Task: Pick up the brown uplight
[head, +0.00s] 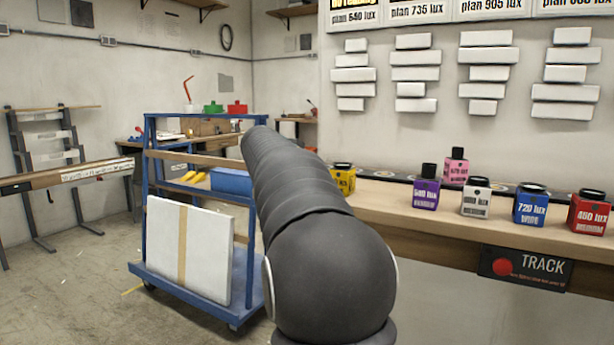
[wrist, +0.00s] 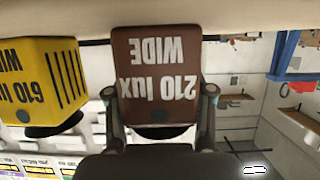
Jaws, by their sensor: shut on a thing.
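The brown uplight (wrist: 156,65) fills the middle of the wrist view, which is upside down. It is a brown box labelled "210 lux WIDE". My gripper (wrist: 160,98) has one finger on each side of it and is shut on it. Its base meets the pale shelf strip (wrist: 235,18) at the top of that view; I cannot tell whether it rests there or is just clear of it. In the head view my dark arm hides both the gripper and the brown uplight.
A yellow uplight (wrist: 42,80) labelled 610 lux stands close beside the brown one. Along the wooden shelf (head: 400,203) are purple (head: 426,192), pink (head: 456,168), white (head: 476,200), blue (head: 530,206) and red (head: 589,213) uplights. A blue cart (head: 190,295) stands left of my arm.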

